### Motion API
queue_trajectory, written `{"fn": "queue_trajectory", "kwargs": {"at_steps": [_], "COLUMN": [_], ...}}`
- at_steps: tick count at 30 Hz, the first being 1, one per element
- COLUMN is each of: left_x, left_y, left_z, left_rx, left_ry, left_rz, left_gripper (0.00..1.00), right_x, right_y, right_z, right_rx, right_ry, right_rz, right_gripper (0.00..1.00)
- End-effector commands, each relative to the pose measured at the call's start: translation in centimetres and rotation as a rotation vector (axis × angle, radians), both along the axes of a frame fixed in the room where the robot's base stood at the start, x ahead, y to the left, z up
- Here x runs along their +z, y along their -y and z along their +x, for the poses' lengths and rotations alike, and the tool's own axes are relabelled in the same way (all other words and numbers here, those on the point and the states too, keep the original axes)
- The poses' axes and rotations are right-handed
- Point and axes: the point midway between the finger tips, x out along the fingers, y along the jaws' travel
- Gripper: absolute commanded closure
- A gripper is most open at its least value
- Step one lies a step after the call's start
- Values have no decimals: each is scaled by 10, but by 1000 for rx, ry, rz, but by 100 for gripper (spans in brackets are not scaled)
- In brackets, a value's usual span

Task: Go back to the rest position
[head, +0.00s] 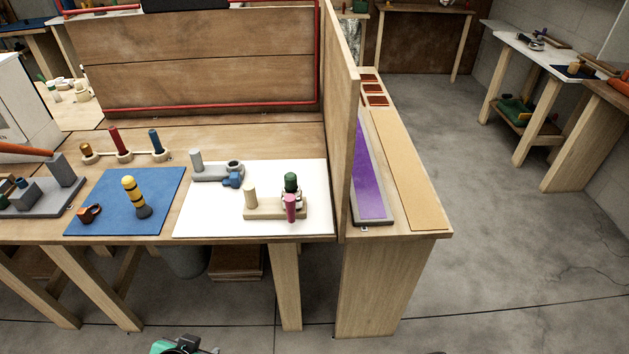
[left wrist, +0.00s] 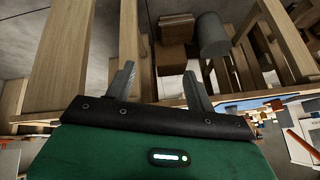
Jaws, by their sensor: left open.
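My left gripper (head: 186,345) shows only in part at the bottom edge of the head view, as a green and black shape low in front of the workbench (head: 150,238). In the left wrist view its two grey fingers (left wrist: 160,85) stand apart with nothing between them. They point toward the space under the bench, and I see no contact with anything. My right gripper cannot be made out in either view.
The bench holds a blue mat (head: 105,212), a white board (head: 240,225) with wooden and coloured parts, and a purple strip (head: 370,185). Bench legs (head: 286,290), a grey bin (left wrist: 212,35) and brown boxes (left wrist: 172,50) stand below. Open floor (head: 480,230) lies right.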

Motion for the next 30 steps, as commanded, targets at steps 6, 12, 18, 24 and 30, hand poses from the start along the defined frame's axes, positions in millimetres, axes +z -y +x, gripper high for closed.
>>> {"fn": "queue_trajectory", "kwargs": {"at_steps": [6, 12, 18, 24, 30], "left_x": [-17, -56, -111, -191, -284], "left_y": [-5, -4, -2, 0, -2], "left_z": [-69, -67, -57, -55, -71], "left_rx": [91, 103, 100, 97, 92], "left_ry": [-246, -296, -314, -345, -377], "left_rz": [-94, -104, -100, -96, -90], "left_gripper": [45, 45, 45, 45, 45], "right_x": [-1, -39, -93, -173, -266], "right_y": [6, 5, 3, 2, 4], "right_z": [-16, -7, 3, 5, -12], "right_rx": [31, 40, 42, 47, 55], "right_ry": [-67, -93, -114, -144, -177], "right_rz": [-51, -61, -60, -61, -63], "right_gripper": [100, 100, 100, 100, 100]}}
